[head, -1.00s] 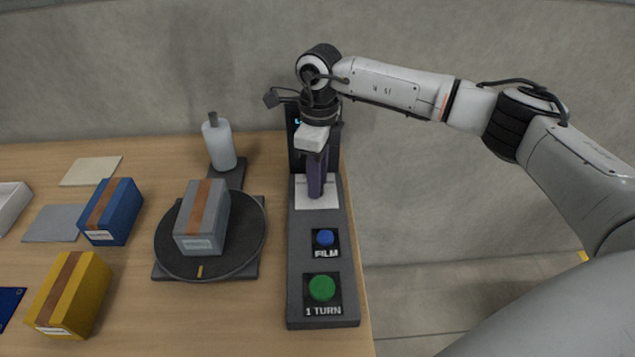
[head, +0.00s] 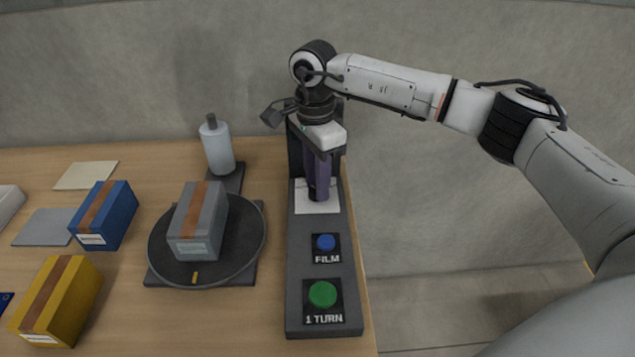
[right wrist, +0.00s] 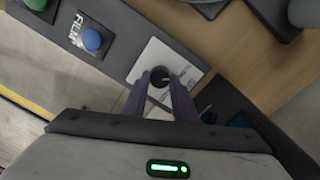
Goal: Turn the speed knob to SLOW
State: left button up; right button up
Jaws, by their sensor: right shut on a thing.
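The control panel (head: 300,270) is a long dark box at the right edge of the table. The speed knob (right wrist: 160,76) is a small black round knob on a white plate (head: 306,209); it shows in the right wrist view and is hidden by my fingers in the head view. My right gripper (head: 318,198) points down at the plate and is shut on the knob, with a purple finger on either side of it. The plate's lettering is too covered and small to read. My left gripper is in neither view.
A blue FILM button (head: 325,242) and a green 1 TURN button (head: 322,294) sit on the panel in front of the knob. Left stands a turntable (head: 242,250) with a grey box (head: 198,225). A film roll (head: 217,148), a blue box (head: 107,220) and a yellow box (head: 60,300) stand around it.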

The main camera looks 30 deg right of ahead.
jog(key=shift+n, duration=0.5)
jog(key=o, duration=1)
jog(key=shift+o, duration=0.2)
jog(key=shift+r, duration=0.1)
notch_tip(320, 180, up, 10)
jog(key=shift+w+b, duration=0.25)
jog(key=shift+b, duration=0.05)
